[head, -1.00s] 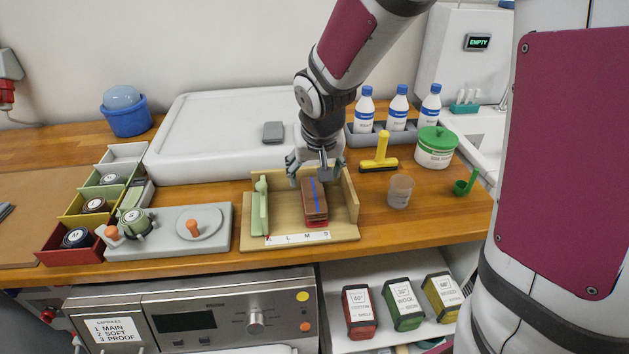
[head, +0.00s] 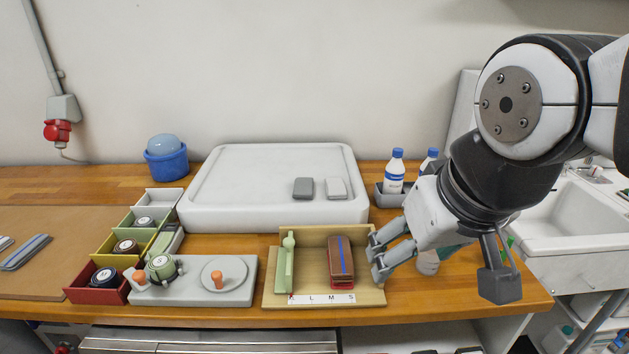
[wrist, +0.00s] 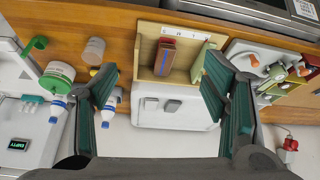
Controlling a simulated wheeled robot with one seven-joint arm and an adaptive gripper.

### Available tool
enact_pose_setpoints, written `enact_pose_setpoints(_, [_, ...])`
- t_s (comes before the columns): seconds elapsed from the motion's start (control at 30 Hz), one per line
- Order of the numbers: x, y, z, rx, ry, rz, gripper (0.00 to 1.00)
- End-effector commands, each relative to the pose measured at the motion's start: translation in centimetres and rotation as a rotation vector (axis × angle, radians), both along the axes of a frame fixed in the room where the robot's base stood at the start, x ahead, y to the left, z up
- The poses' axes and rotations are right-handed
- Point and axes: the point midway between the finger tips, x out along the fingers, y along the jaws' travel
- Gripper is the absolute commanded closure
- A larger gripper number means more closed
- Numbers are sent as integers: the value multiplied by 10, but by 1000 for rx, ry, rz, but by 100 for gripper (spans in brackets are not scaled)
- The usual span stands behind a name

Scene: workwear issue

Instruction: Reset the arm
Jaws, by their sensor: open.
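My gripper (head: 386,256) is open and empty at the right side of the wooden sizing tray in the head view. In the wrist view its two green-padded fingers (wrist: 165,105) stand wide apart with nothing between them. The wooden tray (head: 372,298), marked with letters along its front, holds a brown block with a blue stripe (head: 341,262) and a green slider piece (head: 287,265). The block also shows in the wrist view (wrist: 163,60), beyond the fingers.
A white raised board (head: 230,200) with two grey pads stands behind the tray. A grey plate with orange knobs (head: 240,287) and coloured bins (head: 97,283) are to the left. Bottles (head: 396,172) stand behind my arm; a sink (head: 560,225) is at the right.

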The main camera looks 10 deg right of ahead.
Motion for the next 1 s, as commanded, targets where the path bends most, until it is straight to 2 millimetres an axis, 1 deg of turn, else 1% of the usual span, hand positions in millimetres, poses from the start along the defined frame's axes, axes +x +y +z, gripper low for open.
enact_pose_setpoints(0.03, [-10, 1, 2, 1, -8, 9, 32])
enact_pose_setpoints(0.1, [-19, 2, 2, 4, -9, 22, 32])
enact_pose_setpoints(0.2, [-26, 3, 2, 5, -8, 31, 32])
enact_pose_setpoints(1.0, [-26, 3, 2, 4, -8, 33, 32])
